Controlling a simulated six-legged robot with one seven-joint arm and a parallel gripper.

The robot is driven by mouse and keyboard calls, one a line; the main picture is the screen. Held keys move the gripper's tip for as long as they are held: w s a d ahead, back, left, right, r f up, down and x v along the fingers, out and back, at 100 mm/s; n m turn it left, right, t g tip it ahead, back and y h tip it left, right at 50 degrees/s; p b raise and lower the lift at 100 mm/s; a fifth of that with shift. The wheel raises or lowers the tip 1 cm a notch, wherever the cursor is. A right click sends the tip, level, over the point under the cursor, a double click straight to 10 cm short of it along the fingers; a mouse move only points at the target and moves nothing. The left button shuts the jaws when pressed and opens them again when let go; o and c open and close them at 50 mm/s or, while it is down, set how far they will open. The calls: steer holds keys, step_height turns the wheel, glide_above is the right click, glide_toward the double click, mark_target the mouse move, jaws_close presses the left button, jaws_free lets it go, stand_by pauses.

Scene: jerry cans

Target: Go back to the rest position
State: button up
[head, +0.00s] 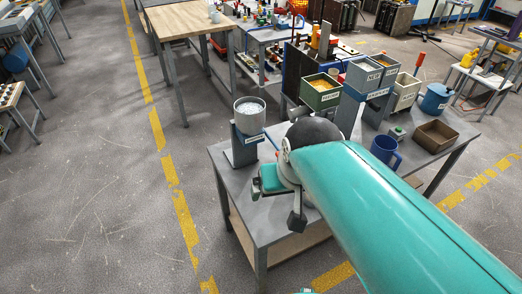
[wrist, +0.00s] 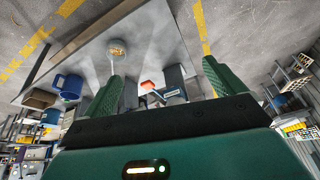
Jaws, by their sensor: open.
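My gripper (wrist: 160,80) is open in the wrist view, its two green fingers spread wide apart with nothing held between them. A small orange object (wrist: 150,86) and grey stands show beyond the gap, apart from the fingers. In the head view my teal arm reaches over the grey workbench (head: 232,182), and its wrist end hangs above the front part of the bench. The fingertips are not clear in that view.
A grey cylindrical container (head: 249,117) stands on a post at the bench's left. A green-grey bin (head: 321,97), a blue mug (head: 385,152) and a brown open box (head: 434,137) stand farther right. A wooden-topped table (head: 185,18) is behind.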

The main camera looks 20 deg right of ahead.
steer(key=shift+s+a+r+n+t, duration=0.35)
steer(key=shift+s+r, duration=0.1)
steer(key=shift+r, duration=0.15)
steer(key=shift+s+a+r+n+t, duration=0.25)
steer(key=shift+s+a+r+n, duration=0.15)
steer(key=shift+r, duration=0.15)
stand_by(0.4)
